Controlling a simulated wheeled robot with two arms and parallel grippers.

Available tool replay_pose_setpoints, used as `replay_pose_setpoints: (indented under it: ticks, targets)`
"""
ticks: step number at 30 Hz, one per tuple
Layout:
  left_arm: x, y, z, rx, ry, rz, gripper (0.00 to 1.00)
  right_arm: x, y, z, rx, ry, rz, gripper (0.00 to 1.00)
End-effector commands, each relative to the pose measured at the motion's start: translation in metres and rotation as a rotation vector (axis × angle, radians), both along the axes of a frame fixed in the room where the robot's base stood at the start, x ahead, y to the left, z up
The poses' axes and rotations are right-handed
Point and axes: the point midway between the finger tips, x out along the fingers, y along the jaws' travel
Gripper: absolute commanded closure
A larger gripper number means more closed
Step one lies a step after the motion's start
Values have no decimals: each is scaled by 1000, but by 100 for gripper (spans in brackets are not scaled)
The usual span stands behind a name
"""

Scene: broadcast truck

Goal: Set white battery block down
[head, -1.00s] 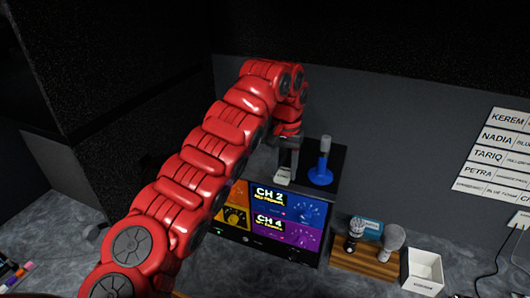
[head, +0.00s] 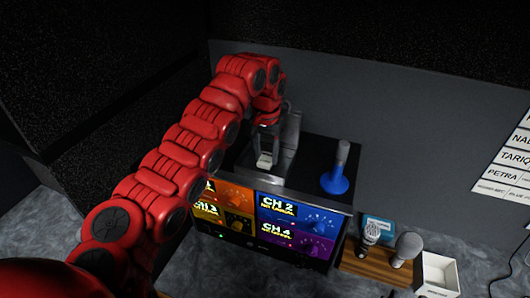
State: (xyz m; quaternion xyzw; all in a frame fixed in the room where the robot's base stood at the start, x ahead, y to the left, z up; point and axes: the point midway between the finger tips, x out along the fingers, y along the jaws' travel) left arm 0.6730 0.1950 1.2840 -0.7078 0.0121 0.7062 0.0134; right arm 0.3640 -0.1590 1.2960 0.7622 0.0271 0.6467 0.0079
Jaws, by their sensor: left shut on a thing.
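My red left arm reaches in from the left to the top of a black box with a screen. My left gripper (head: 268,150) is shut on the white battery block (head: 265,160), a small pale block low between the fingers. The block is over the dark top of the box (head: 305,152), left of a blue-based microphone. I cannot tell whether its underside touches the top. My right gripper is not in view.
The blue-based microphone (head: 337,172) stands upright on the box top. The screen (head: 270,220) faces front. At the lower right, a wooden stand (head: 372,265) holds two microphones, beside a white open box (head: 440,273). Name strips (head: 510,172) hang on the wall.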

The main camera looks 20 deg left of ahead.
Motion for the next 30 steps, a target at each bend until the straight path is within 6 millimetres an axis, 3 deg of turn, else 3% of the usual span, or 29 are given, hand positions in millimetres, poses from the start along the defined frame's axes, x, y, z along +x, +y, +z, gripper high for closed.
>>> replay_pose_setpoints:
  ticks: [3, 14, 15, 19, 30]
  targets:
    - [-2, -1, -9, -2, 2, 1, 91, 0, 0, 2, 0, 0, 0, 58]
    - [-2, -1, -15, 0, 1, 2, 91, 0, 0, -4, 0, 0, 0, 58]
    - [-2, -1, -14, 0, 1, 1, 47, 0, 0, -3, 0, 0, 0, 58]
    - [-2, -1, -13, 0, 1, 1, 24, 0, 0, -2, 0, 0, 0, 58]
    - [-2, -1, -9, 0, 1, 1, 21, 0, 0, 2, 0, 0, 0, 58]
